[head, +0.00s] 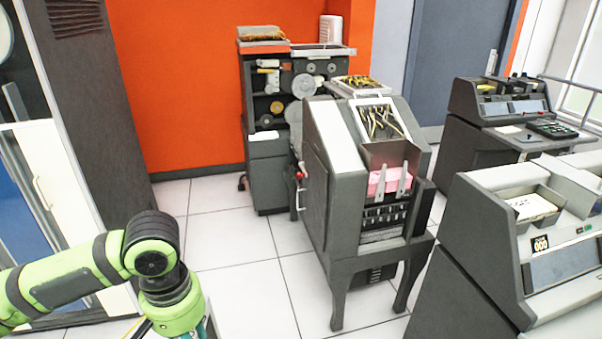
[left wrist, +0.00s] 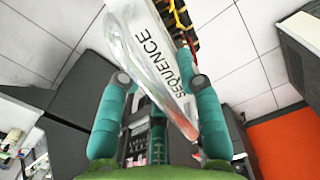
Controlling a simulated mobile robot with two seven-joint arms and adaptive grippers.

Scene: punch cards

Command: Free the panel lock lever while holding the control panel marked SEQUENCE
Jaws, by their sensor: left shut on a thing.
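A pale, glossy control panel marked SEQUENCE (left wrist: 160,52) runs from the top of the left wrist view down between the teal fingers of my left gripper (left wrist: 161,82). The gripper is shut on it. The panel narrows to a reddish, blurred lower end near the right finger. In the head view my green left arm comes in from the left, and its gripper is mostly cut off at the bottom edge. The panel does not show there. I cannot make out the panel lock lever for certain in either view. My right gripper is not in view.
A grey card machine (head: 340,205) with pink cards (head: 390,180) and a small red-tipped side handle (head: 300,175) stands mid-floor. Another grey machine (head: 268,165) stands behind it, and consoles (head: 470,270) stand at right. The tiled floor (head: 235,245) left of the card machine is clear.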

